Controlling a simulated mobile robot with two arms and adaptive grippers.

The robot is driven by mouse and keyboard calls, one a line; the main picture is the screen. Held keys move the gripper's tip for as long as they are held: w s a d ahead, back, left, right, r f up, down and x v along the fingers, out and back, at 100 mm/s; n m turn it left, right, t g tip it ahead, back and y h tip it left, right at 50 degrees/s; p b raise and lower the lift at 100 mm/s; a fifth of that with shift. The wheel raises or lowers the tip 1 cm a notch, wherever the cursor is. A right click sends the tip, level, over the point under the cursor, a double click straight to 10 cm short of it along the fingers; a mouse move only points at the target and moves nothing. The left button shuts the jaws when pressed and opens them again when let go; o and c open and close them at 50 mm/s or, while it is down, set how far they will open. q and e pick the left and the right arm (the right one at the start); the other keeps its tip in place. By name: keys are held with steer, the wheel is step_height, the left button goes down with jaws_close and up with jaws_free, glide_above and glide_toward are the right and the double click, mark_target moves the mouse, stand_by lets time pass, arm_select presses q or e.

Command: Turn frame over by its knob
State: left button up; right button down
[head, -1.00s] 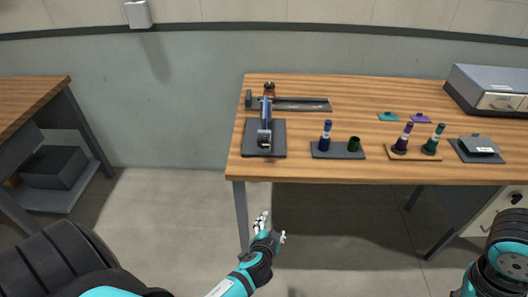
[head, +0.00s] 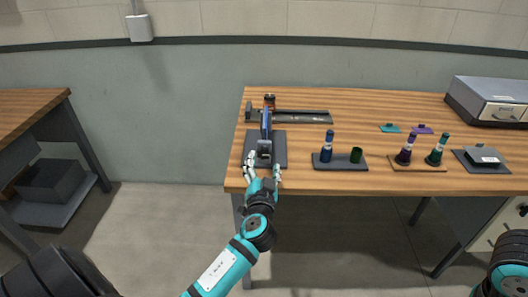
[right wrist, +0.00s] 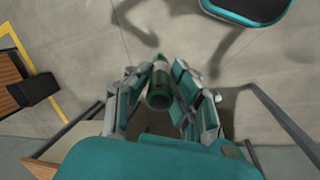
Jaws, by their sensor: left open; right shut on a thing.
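The blue upright frame (head: 265,125) stands on a dark base plate (head: 280,150) at the left of the wooden table. Its light grey lower part faces me; I cannot pick out the knob for certain. My left gripper (head: 263,172) is open at the table's front edge, its fingers spread to either side of the frame's near end. I cannot tell whether it touches. In the right wrist view, my right gripper (right wrist: 160,80) is shut on a green hollow roller (right wrist: 158,97), held over the floor.
A long dark rail (head: 295,117) lies behind the frame. To the right are a dark holder (head: 340,166) with a blue roller and a green cup, a wooden tray (head: 420,166) with two rollers, and a grey box (head: 490,100).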

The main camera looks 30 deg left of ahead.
mark_target(264, 155)
arm_select(q)
steer(key=shift+x, duration=2.8)
arm_select(e)
steer(key=shift+r, duration=0.4)
arm_select(q)
steer(key=c, duration=1.2)
